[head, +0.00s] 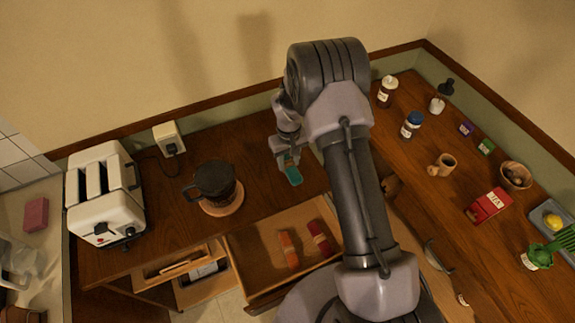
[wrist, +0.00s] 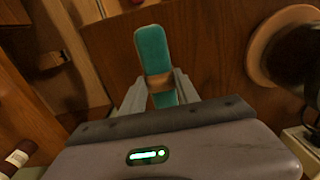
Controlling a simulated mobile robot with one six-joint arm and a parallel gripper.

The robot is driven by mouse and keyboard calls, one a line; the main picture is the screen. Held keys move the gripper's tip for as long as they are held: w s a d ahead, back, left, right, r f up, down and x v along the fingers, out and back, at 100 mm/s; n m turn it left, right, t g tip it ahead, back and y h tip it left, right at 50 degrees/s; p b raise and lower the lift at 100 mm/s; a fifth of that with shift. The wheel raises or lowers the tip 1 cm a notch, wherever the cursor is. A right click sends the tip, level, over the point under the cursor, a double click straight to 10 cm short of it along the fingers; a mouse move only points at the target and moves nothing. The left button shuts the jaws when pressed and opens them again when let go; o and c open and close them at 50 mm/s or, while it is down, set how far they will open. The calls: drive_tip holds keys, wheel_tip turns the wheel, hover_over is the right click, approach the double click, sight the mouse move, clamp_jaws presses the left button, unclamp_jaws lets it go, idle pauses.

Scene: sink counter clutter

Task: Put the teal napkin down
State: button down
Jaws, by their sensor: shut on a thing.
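The teal napkin (head: 293,175) is a rolled strip held in my gripper (head: 288,160), above the wooden counter near the open drawer. In the wrist view the teal napkin (wrist: 153,52) stands out between the fingers of my gripper (wrist: 159,88), with a brown band around its middle. My gripper is shut on it. Its lower end is partly hidden by the gripper body.
The open drawer (head: 251,262) holds an orange roll (head: 288,249) and a red roll (head: 319,238). A coffee pot (head: 215,181) on a round wooden mat (head: 226,207) and a white toaster (head: 104,195) stand left. Bare counter (head: 255,150) lies between pot and gripper.

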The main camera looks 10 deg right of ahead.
sight(289, 162)
drive_tip(key=shift+w+d+f, duration=0.2)
drive_tip(key=shift+w, duration=0.1)
drive_tip(key=shift+f+b, duration=0.3)
drive_tip(key=shift+f, duration=1.4)
drive_tip(key=c, duration=0.9)
unclamp_jaws()
